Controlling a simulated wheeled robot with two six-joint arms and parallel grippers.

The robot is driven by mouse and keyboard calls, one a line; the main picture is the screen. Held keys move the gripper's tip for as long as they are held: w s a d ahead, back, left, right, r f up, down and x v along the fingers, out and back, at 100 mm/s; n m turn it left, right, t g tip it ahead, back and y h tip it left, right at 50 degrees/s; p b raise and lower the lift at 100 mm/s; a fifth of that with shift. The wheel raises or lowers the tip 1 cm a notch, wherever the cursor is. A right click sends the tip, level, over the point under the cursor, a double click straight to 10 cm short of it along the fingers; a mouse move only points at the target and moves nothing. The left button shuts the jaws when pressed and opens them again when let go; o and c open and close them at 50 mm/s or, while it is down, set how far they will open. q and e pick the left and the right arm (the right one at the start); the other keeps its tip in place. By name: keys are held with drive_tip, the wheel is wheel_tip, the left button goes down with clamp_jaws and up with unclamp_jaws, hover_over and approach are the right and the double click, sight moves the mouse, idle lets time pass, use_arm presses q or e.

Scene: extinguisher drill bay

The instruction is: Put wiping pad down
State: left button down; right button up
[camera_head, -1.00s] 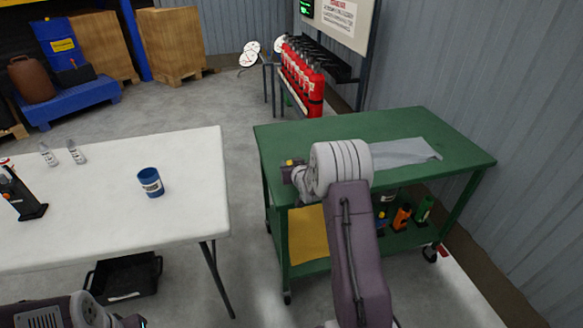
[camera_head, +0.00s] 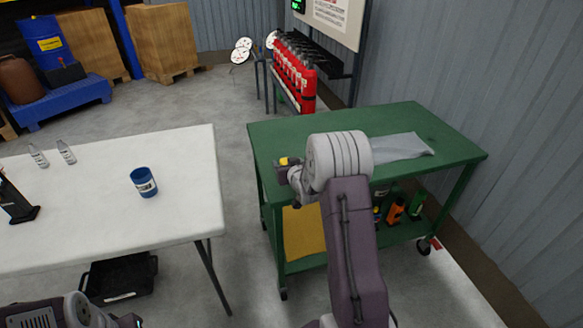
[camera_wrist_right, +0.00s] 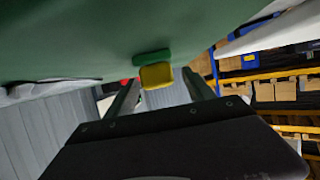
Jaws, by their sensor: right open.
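The wiping pad is a small sponge with a yellow layer and a green layer. In the right wrist view the pad (camera_wrist_right: 156,75) is at the green cart top, just beyond and between the fingertips. In the head view a bit of yellow pad (camera_head: 286,161) shows at the cart's left edge, partly hidden by my right gripper (camera_head: 283,172). My right gripper (camera_wrist_right: 160,88) is open, its two fingers apart. The green cart (camera_head: 440,135) stands at the right. My left gripper (camera_head: 130,320) shows only partly at the bottom left edge; its fingers are not clear.
A grey cloth (camera_head: 400,147) lies on the cart top. A white table (camera_head: 100,220) at the left holds a blue cup (camera_head: 144,182) and small bottles (camera_head: 66,152). Red extinguishers (camera_head: 296,68) stand behind. Floor lies free between table and cart.

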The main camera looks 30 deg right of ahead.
drive_tip(key=p+v, duration=0.1)
drive_tip(key=v, duration=0.8)
